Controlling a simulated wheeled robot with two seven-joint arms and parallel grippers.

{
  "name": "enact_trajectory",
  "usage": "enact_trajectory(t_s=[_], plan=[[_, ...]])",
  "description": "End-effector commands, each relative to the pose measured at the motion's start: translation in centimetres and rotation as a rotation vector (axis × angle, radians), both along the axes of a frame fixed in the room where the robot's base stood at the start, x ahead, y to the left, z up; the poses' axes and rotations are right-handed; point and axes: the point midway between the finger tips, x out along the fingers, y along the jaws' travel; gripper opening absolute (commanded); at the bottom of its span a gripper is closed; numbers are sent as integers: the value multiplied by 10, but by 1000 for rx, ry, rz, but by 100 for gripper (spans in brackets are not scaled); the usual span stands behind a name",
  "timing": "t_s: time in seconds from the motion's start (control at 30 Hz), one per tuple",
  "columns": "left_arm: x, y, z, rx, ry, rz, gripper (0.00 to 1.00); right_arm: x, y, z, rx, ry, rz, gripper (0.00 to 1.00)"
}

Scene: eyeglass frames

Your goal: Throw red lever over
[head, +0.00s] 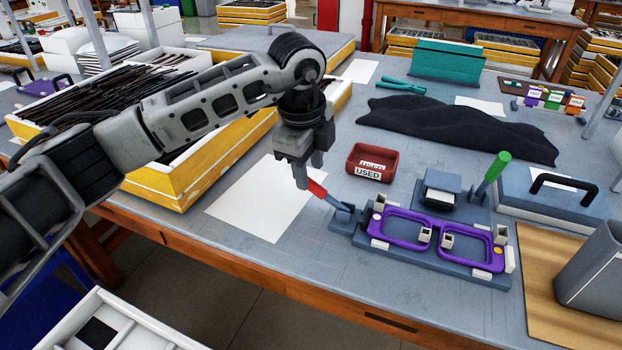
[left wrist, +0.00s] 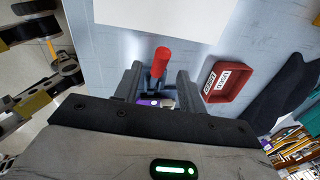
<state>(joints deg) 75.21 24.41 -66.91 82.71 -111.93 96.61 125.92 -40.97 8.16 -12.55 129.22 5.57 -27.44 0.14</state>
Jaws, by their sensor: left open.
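The red lever (head: 318,189) leans to the left, up from the left end of the blue-grey fixture (head: 434,262). The fixture holds a purple eyeglass frame (head: 400,228). My left gripper (head: 303,175) is open and points down at the upper end of the lever's red grip. In the left wrist view the red lever (left wrist: 161,62) shows between the two fingers of the left gripper (left wrist: 158,82), with a gap on either side. I cannot tell from this how deep the grip sits between them. My right gripper is not in view.
A red bin marked USED (head: 372,162) stands behind the lever. A green-handled lever (head: 492,172) stands at the fixture's right rear. A white sheet (head: 268,200) lies left of the lever on clear tabletop. A yellow-sided crate (head: 170,190) stands farther left.

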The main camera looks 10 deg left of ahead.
Motion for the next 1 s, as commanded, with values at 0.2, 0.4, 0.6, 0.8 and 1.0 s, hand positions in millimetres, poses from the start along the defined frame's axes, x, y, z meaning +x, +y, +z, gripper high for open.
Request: enact_trajectory(t_s=[0.2, 0.4, 0.6, 0.8, 1.0], plan=[[4, -2, -29, -1, 1, 0, 41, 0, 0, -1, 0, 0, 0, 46], [6, -2, -36, 0, 0, -1, 41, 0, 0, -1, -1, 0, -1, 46], [6, -2, -36, -1, 0, -1, 41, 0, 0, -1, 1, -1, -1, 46], [6, -2, -36, -1, 0, -1, 0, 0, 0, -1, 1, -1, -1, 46], [8, 0, -35, 6, -1, 4, 0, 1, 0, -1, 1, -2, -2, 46]])
